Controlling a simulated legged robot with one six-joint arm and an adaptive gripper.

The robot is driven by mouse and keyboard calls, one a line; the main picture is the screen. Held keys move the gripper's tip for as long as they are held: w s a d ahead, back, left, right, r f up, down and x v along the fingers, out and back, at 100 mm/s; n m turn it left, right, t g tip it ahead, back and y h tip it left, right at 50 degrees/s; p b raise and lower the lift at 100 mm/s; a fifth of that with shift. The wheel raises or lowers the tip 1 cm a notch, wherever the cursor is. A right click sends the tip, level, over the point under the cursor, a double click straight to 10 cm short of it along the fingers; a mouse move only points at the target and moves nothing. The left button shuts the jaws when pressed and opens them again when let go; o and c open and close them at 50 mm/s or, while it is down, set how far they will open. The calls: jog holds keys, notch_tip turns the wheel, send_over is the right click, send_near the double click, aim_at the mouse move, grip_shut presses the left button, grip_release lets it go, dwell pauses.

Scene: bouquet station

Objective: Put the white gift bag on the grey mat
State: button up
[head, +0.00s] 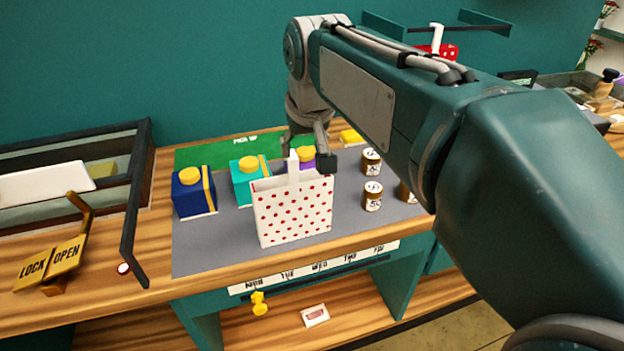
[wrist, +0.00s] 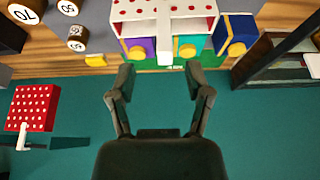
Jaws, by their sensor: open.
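The white gift bag (head: 292,212) with red dots stands upright, apparently on the grey mat (head: 205,250), close to its front edge. Its white handle sticks up. In the wrist view the bag (wrist: 185,12) is at the top, its handle reaching down between my fingertips. My gripper (head: 308,152) is just above the bag at the handle. Its fingers are apart, one on each side of the handle in the wrist view (wrist: 160,68). I cannot tell whether either finger touches the handle.
A blue box (head: 193,193), a teal box (head: 247,179) and a partly hidden purple box stand behind the bag. Several brown jars (head: 372,195) stand to its right. A green mat (head: 215,153) lies at the back. A red dotted bag (wrist: 32,108) is near the wall. A black-framed case (head: 130,210) borders the left.

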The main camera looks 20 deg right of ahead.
jog(key=s+f, duration=0.5)
jog(key=s, duration=0.4)
jog(key=s+f+t, duration=0.1)
jog(key=s+f, duration=0.5)
jog(key=s, duration=0.3)
jog(key=shift+d, duration=0.45)
